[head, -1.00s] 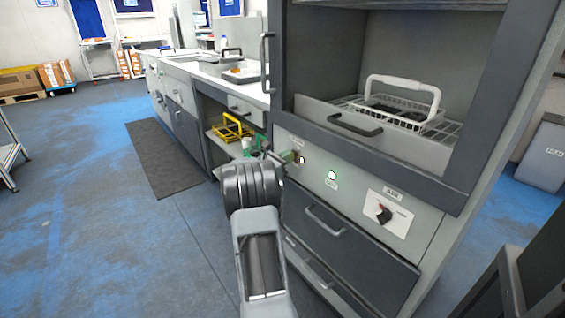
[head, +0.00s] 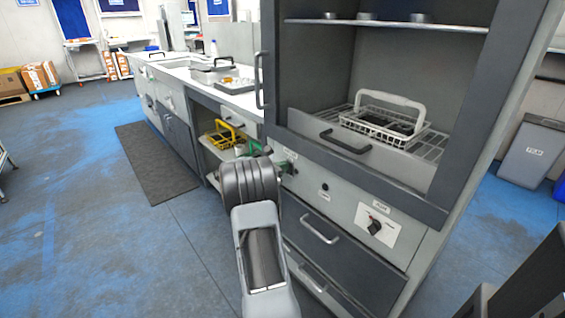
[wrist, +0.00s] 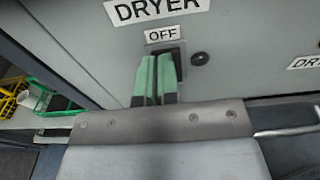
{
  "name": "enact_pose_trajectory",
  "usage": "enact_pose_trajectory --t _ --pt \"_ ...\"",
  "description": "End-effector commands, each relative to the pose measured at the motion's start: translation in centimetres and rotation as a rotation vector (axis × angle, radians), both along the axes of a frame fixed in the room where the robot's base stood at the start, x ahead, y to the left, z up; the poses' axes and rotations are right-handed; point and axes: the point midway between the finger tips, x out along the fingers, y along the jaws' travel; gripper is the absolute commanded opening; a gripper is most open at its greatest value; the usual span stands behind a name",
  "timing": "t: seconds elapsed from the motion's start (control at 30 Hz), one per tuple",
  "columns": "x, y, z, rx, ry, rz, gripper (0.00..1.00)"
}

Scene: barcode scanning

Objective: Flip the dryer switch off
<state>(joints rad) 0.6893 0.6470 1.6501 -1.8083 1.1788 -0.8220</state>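The dryer switch (wrist: 179,58) shows as a dark plate under the "OFF" label and the "DRYER" label in the wrist view. Its lever is hidden behind my fingers. My gripper (wrist: 157,60) has two green fingers side by side, nearly touching, with their tips at the switch. I cannot tell whether anything is between them. In the head view my gripper (head: 290,156) is at the left of the dryer's front panel (head: 308,187), partly hidden by my arm. The round indicator lamp (head: 325,187) right of the switch is dark; the wrist view shows a dark lamp (wrist: 200,58) too.
A rotary knob (head: 375,226) is on the panel to the right. A drawer handle (head: 319,229) sticks out below. A white wire basket (head: 385,127) stands in the dryer chamber. A yellow rack (head: 224,134) is on the open shelf to the left.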

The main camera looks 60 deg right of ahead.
Motion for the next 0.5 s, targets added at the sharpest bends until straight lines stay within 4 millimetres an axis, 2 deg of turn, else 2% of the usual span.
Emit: enact_pose_trajectory --t 0.03,0.37,0.5 --pt "-0.47 -0.67 0.85 -0.018 -0.003 -0.011 0.00" --pt "-0.64 -0.79 0.97 -0.023 -0.004 -0.014 0.00" --pt "-0.60 -0.10 1.10 -0.023 -0.003 -0.016 0.00"
